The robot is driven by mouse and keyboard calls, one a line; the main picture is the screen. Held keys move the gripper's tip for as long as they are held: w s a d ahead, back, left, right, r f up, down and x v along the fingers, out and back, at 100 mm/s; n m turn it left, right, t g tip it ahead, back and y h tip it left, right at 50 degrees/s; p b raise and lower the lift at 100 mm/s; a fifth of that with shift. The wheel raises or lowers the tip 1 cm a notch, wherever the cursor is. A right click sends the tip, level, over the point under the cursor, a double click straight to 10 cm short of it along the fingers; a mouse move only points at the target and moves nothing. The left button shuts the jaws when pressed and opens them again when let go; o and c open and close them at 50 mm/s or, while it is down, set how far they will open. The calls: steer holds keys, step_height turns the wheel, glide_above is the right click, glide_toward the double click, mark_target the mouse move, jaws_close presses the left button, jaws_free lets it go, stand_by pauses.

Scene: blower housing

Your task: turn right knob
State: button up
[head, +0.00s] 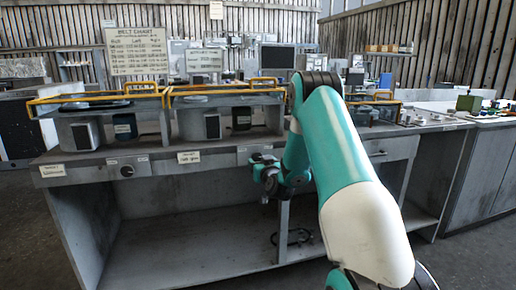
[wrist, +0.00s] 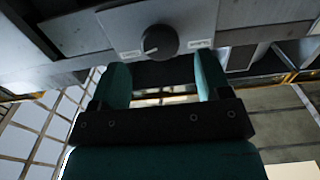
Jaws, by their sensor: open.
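A dark round knob (wrist: 160,42) with a pale pointer line sits on a grey panel in the wrist view, with a small white label on each side. My gripper (wrist: 160,68) is open, its two teal fingers spread apart. The knob lies between and just beyond the fingertips in the picture; no contact shows. In the head view my gripper (head: 258,161) is at the bench's front panel, right of the "Left gate" label, and it hides the knob there. Another dark knob (head: 127,170) is on the panel further left.
Two grey housings with yellow rails (head: 100,98) stand on the bench (head: 165,155). A belt chart board (head: 137,50) stands behind them. The bench's lower shelf (head: 190,245) is open and mostly clear.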

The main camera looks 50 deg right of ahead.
mark_target(258, 158)
steer(key=shift+p+x, duration=0.3)
steer(key=shift+x, duration=2.1)
steer(key=shift+c, duration=0.3)
steer(key=c, duration=0.9)
